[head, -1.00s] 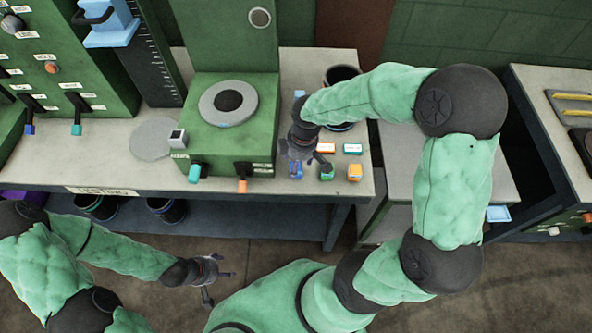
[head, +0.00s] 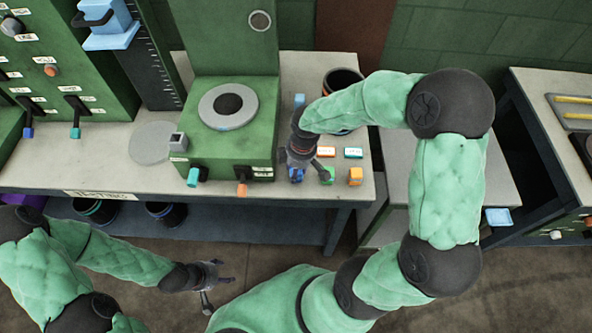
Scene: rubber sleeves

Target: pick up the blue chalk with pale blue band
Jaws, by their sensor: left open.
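A small blue piece (head: 296,177) lies near the front edge of the bench, partly covered by my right gripper. It looks like the blue chalk, but a pale blue band on it is too small to make out. My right gripper (head: 301,166) points down just over it; whether its fingers touch the piece or are closed is hidden. My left gripper (head: 215,277) is open and empty, low in front of the bench, over the floor.
A green piece (head: 328,176) and an orange piece (head: 355,176) lie close to the right of the blue one. Small orange and teal labelled items lie behind them. A green machine (head: 225,140) stands close on the left, a dark bin (head: 343,82) behind.

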